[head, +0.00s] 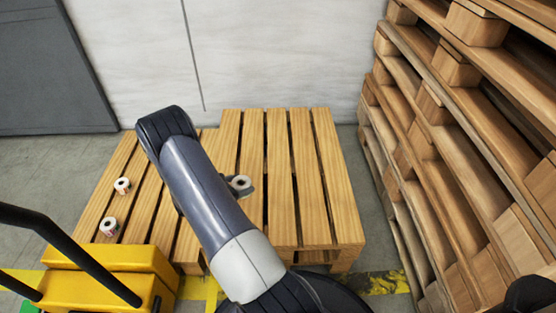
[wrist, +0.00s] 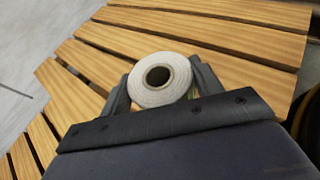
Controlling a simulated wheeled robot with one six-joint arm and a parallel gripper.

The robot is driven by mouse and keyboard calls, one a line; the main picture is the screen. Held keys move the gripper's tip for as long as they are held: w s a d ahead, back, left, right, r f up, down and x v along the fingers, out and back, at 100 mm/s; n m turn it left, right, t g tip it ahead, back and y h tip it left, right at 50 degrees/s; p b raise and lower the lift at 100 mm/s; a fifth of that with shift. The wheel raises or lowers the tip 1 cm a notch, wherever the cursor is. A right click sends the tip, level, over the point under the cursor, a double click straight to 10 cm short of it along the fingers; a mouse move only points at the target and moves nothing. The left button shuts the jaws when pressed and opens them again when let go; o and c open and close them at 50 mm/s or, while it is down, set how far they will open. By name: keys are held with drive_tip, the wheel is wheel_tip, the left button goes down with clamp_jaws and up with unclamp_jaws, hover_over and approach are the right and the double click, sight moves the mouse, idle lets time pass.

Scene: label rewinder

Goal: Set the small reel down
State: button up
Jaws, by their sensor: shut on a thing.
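The small reel (wrist: 143,91) is white with a dark core hole. It sits between the two fingers of my gripper (wrist: 160,88), which is shut on it. In the head view the reel (head: 240,183) shows just right of my arm, over the middle of the wooden pallet (head: 311,190). My arm hides part of the gripper there. The pallet slats (wrist: 215,38) lie behind the reel in the wrist view. I cannot tell whether the reel touches the slats or hangs above them.
Two other small reels stand on the left of the pallet, one farther back (head: 122,185) and one nearer (head: 109,226). Tall stacked pallets (head: 450,130) rise on the right. The right slats are clear.

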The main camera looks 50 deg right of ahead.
drive_tip(key=shift+w+d+r, duration=0.1)
drive_tip(key=shift+w+d, duration=0.05)
drive_tip(key=shift+w, duration=0.2)
drive_tip(key=shift+w+f+n+t+b, duration=0.2)
drive_tip(key=shift+n+t+b, duration=0.1)
drive_tip(key=shift+b, duration=0.7)
drive_tip(key=b, duration=0.2)
drive_tip(key=shift+f+b, duration=0.1)
drive_tip(key=shift+b, duration=0.2)
drive_tip(key=shift+a+r+b, duration=0.2)
drive_tip(key=shift+a+b, duration=0.1)
drive_tip(key=shift+b, duration=0.9)
drive_tip(key=shift+f, duration=0.1)
wheel_tip(320, 180, down, 10)
drive_tip(key=b, duration=0.4)
drive_tip(key=shift+r+b, duration=0.25)
drive_tip(key=shift+b, duration=0.1)
drive_tip(key=shift+f, duration=0.1)
